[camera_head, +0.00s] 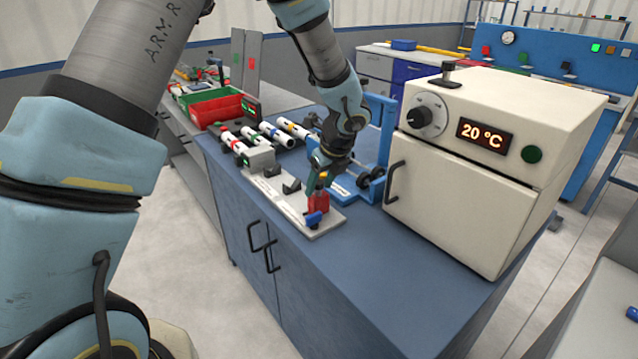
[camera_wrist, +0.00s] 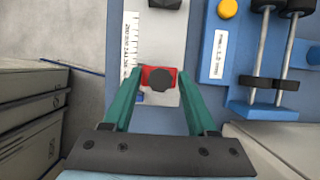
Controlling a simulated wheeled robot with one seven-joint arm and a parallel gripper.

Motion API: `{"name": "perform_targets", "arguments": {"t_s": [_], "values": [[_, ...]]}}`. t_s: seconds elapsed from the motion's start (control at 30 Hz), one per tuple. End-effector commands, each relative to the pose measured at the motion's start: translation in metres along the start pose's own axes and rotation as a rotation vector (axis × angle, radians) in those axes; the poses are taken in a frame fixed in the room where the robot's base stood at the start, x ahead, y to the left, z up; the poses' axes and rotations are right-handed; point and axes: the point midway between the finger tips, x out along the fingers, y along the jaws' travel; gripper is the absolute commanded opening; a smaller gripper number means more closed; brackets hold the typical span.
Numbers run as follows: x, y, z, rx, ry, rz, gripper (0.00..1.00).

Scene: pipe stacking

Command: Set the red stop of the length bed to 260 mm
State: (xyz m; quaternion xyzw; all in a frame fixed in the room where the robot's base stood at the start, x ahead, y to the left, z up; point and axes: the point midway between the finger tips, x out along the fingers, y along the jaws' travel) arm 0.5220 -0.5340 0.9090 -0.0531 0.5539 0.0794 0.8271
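The length bed (camera_head: 272,196) is a pale plate along the front of the blue bench, with a scale strip that also shows in the wrist view (camera_wrist: 131,40). The red stop (camera_head: 318,203) sits near its right end, with a blue part (camera_head: 313,218) at its front. In the wrist view the red stop (camera_wrist: 147,76) has a dark knob on top. My gripper (camera_head: 320,178) is down at the stop. Its green fingers (camera_wrist: 160,75) flank the stop's two sides; I cannot tell whether they touch it. The scale's numbers are too small to read.
A cream oven (camera_head: 455,215) reading 20 °C stands close to the right. A blue rack with rods (camera_wrist: 213,60) is just behind the bed. White pipes (camera_head: 277,134), a grey block (camera_head: 258,158) and red and green bins (camera_head: 215,110) lie left and behind. The bench front is clear.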

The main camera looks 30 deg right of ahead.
Motion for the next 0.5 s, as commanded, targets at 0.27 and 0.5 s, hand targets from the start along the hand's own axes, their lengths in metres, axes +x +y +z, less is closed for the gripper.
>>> {"name": "perform_targets", "arguments": {"t_s": [0.27, 0.5], "values": [[0.0, 0.0, 0.001, -0.001, -0.002, 0.0, 0.63], [-0.025, -0.001, 0.002, -0.003, -0.003, -0.003, 0.63]]}}
